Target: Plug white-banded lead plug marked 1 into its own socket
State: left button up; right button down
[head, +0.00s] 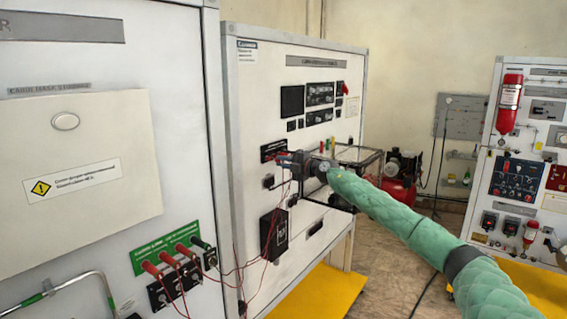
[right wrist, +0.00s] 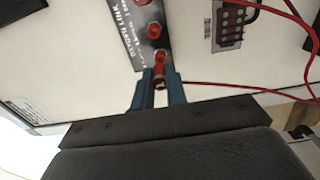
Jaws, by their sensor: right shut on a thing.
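My right gripper (head: 287,158) is at the face of the middle cabinet, beside a small black socket panel (head: 272,147). In the right wrist view its two blue fingers (right wrist: 160,88) are shut on a red lead plug (right wrist: 160,72). A red lead (right wrist: 215,85) runs off to the right from near the plug. The plug is in line with a red socket (right wrist: 161,56) at the lower end of the dark panel marked OXYGEN LINK (right wrist: 128,14); I cannot tell whether it has entered. The plug's white band and number cannot be made out. My left gripper is out of view.
Several red plugs (head: 170,258) and leads sit below a green label on the near left cabinet. Loose red leads hang between the cabinets. A black box (head: 274,235) is on the middle cabinet below my gripper. A wire-frame stand (head: 357,156) is behind my right arm.

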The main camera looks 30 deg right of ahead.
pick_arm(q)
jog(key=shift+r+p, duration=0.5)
pick_arm(e)
jog(key=shift+x, duration=1.25)
jog(key=c, duration=1.3)
grip_release()
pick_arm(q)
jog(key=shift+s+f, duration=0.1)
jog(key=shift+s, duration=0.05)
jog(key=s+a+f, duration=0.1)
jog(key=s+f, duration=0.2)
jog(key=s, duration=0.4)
pick_arm(e)
jog(key=shift+s+d+f, duration=0.15)
jog(key=shift+s+d, duration=0.05)
jog(key=shift+s, duration=0.05)
jog(key=shift+s+d+b, duration=0.25)
jog(key=shift+s+b, duration=0.35)
pick_arm(q)
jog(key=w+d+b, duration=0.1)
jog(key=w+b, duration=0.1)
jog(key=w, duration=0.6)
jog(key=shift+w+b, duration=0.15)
jog(key=shift+b, duration=0.2)
pick_arm(e)
jog(key=shift+v, duration=2.9)
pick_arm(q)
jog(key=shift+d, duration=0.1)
pick_arm(e)
jog(key=shift+a, duration=0.1)
